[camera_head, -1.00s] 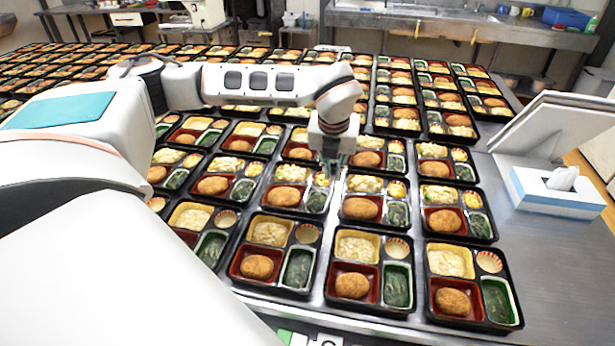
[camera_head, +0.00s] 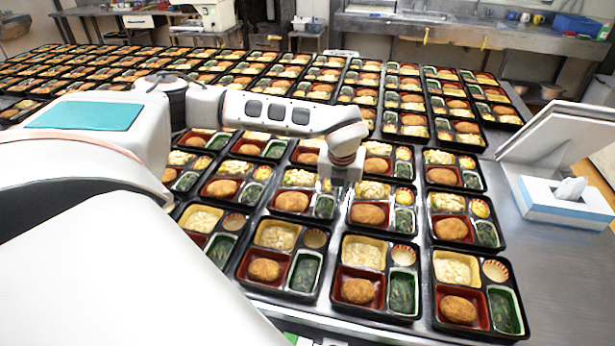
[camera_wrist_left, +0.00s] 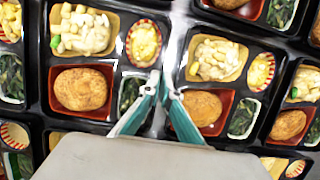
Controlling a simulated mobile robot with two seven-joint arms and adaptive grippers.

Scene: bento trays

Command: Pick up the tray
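My left gripper (camera_head: 338,190) is over the filled bento trays, at the gap between two neighbouring trays. In the left wrist view its two teal-edged fingers (camera_wrist_left: 161,80) point into this gap, with a narrow space between their tips. No tray is clearly held between them. The left tray (camera_wrist_left: 117,75) is black and holds a croquette in a red compartment, pale food in a yellow one, greens and a striped cup. The right tray (camera_wrist_left: 232,108) has the same layout. Whether the tips touch either rim cannot be told. My right gripper is out of view.
Many similar trays stand close together in rows on the metal table (camera_head: 560,290). A blue-and-white tissue box (camera_head: 560,205) and a tilted white panel (camera_head: 560,140) are at the right. The table's right side is otherwise clear. A sink counter (camera_head: 450,30) is behind.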

